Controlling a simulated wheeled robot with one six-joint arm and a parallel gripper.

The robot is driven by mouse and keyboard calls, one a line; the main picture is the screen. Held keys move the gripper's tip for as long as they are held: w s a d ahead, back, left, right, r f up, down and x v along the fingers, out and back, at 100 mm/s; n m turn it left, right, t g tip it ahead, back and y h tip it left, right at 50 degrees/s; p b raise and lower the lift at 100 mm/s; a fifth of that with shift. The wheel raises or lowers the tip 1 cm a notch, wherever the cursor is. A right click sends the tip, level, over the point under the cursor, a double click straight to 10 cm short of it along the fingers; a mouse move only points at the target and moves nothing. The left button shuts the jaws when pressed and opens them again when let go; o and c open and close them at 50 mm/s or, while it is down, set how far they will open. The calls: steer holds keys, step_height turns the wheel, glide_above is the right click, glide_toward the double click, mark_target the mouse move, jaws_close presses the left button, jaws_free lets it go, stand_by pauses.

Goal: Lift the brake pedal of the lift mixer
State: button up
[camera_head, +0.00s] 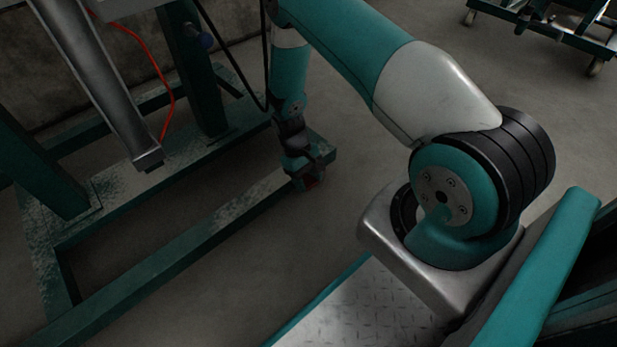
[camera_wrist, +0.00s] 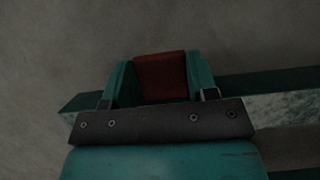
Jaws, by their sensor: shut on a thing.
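The brake pedal (camera_wrist: 160,76) is a small dark red block in the wrist view, with a finger of my gripper (camera_wrist: 158,86) on either side of it. My gripper is shut on it. In the head view my gripper (camera_head: 305,176) points down at the end of the lift mixer's green base beam (camera_head: 235,216). Only a little red of the pedal (camera_head: 309,182) shows there below the fingers. The lift mixer's worn green frame stands at the left. The pedal's joint to the beam is hidden.
A grey metal column (camera_head: 100,85) and a red cable (camera_head: 160,65) hang over the frame at the left. A wheeled green cart (camera_head: 550,28) stands at the top right. The floor between the beam and my base is clear.

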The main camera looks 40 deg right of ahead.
steer(key=o, duration=0.9)
steer(key=shift+o, duration=0.2)
steer(key=shift+r, duration=0.15)
steer(key=p+v, duration=0.8)
steer(key=v, duration=0.9)
steer(key=shift+r, duration=0.1)
